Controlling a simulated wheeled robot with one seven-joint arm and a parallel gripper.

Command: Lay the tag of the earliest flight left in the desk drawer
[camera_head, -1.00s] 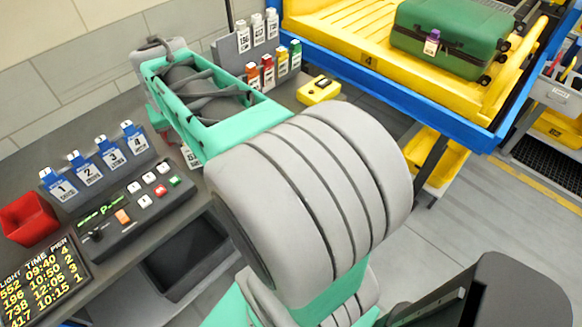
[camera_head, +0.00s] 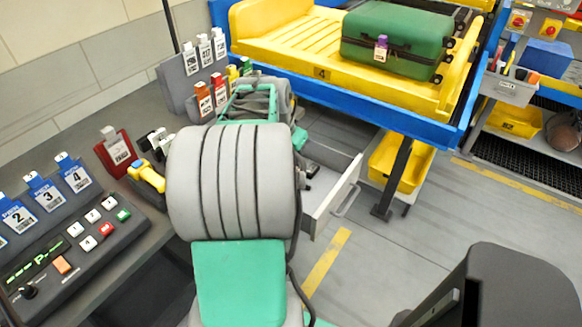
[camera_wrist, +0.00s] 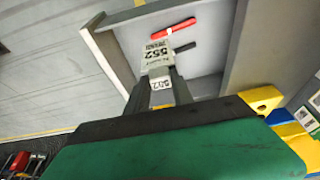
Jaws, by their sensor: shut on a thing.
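A white tag printed 552 (camera_wrist: 160,50) is in my gripper (camera_wrist: 164,74), which is shut on it in the wrist view. A second 552 print shows just below it, between the grey fingers. The tag is over the open desk drawer (camera_wrist: 207,62); whether it touches the drawer floor I cannot tell. In the head view the drawer (camera_head: 333,200) is pulled out at the desk's right end, and my arm hides the gripper and tag.
A red marker (camera_wrist: 172,28) and a dark, thin item lie in the drawer. A rack of white tags (camera_head: 205,52) and coloured tags stands behind my arm. A yellow scanner (camera_head: 146,176) and a red tag holder (camera_head: 116,152) are on the desk. A green suitcase (camera_head: 392,38) lies on the yellow tray.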

